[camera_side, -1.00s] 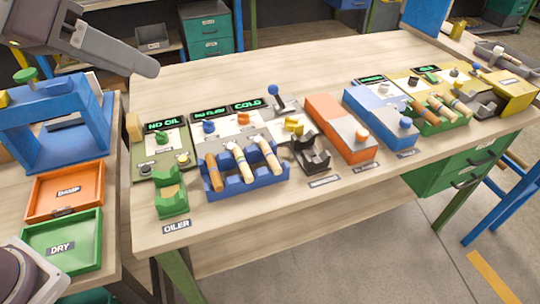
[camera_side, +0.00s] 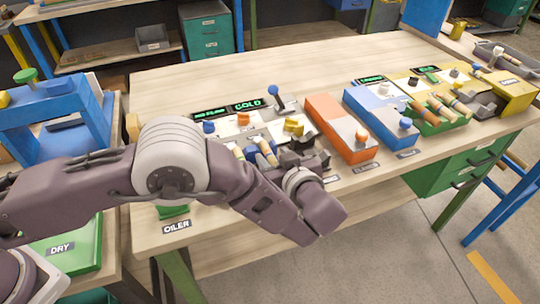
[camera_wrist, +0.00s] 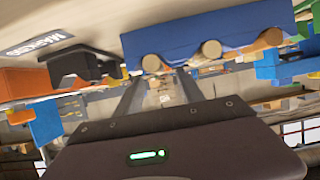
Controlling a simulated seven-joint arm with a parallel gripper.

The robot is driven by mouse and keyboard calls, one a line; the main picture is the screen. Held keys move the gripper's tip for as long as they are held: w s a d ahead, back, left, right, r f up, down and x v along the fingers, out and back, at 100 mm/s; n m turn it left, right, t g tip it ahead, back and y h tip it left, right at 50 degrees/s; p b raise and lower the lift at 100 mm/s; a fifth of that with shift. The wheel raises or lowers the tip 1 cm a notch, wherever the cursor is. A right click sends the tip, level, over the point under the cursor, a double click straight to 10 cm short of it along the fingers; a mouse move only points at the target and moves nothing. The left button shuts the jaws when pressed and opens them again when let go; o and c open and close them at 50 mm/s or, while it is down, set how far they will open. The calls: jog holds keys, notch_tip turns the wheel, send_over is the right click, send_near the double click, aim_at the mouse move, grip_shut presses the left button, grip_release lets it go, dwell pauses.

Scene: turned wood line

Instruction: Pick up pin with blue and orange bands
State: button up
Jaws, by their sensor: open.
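In the side view, the blue rack's pins (camera_side: 264,150) show only in part; my arm hides most of the rack and its left side. The visible right pin seems to have a dark blue band, but I cannot make out both blue and orange bands. More banded pins (camera_side: 440,107) lie in the green rack at the right. In the wrist view, the blue rack (camera_wrist: 205,24) is at the top with three round pin ends (camera_wrist: 211,49). My gripper (camera_wrist: 160,88) is open and empty, its two fingers pointing towards the rack, apart from the pins.
A black cradle (camera_wrist: 85,66) sits left of the blue rack in the wrist view. Orange (camera_side: 340,127) and blue (camera_side: 380,118) machines stand right of the rack in the side view. The back of the table (camera_side: 270,70) is clear.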

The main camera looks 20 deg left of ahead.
aim_at(270, 153)
jog(key=x, duration=0.3)
jog(key=shift+w+a+f, duration=0.15)
jog(key=shift+w+f, duration=0.1)
jog(key=shift+w, duration=0.05)
grip_shut()
